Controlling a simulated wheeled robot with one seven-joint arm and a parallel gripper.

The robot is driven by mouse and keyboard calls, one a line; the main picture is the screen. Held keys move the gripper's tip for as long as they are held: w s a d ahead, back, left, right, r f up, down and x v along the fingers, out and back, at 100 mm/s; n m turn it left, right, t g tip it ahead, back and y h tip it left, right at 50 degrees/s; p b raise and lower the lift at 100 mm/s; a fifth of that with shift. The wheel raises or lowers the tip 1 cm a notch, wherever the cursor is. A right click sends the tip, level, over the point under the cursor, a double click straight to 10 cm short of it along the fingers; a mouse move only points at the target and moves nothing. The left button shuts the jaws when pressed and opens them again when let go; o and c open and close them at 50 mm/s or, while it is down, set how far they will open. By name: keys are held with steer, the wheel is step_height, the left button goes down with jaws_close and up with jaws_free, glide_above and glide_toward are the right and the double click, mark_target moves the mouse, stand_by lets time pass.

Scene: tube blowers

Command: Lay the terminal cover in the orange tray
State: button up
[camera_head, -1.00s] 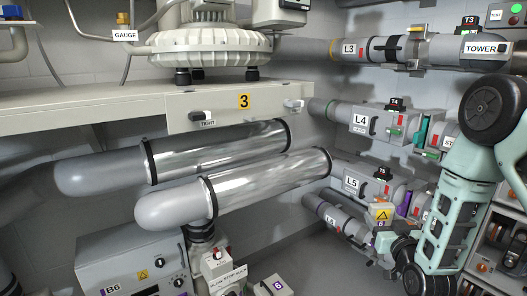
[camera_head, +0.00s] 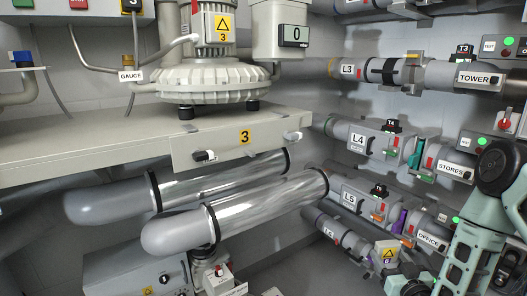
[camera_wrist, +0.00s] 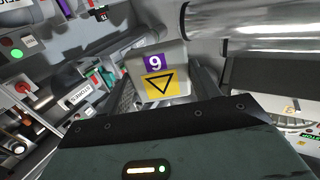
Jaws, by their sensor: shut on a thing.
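The terminal cover (camera_head: 387,251) is a small pale grey piece with a yellow warning triangle and a purple number label. My gripper (camera_head: 390,268) is shut on it, at the lower right in the head view, in front of the lower pipes. In the wrist view the cover (camera_wrist: 158,68) sits between the fingers of my gripper (camera_wrist: 162,88), its label appearing upside down. The finger contacts are partly hidden by the dark gripper body. I cannot make out an orange tray in either view.
Pipes labelled L3 (camera_head: 347,70), L4 (camera_head: 358,141) and L5 (camera_head: 349,199) run along the right wall, close to my arm. A shelf with a drawer marked 3 (camera_head: 245,137) carries a blower (camera_head: 212,82). Two shiny tubes (camera_head: 265,205) extend below it.

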steer(key=s+a+f, duration=0.1)
steer(key=s+f, duration=0.2)
steer(key=s, duration=0.2)
steer(key=s+a+f+h, duration=0.1)
steer(key=s+f, duration=0.3)
steer(key=s, duration=0.2)
steer(key=shift+s+m, duration=0.25)
steer(key=shift+m, duration=0.15)
steer(key=shift+f, duration=0.1)
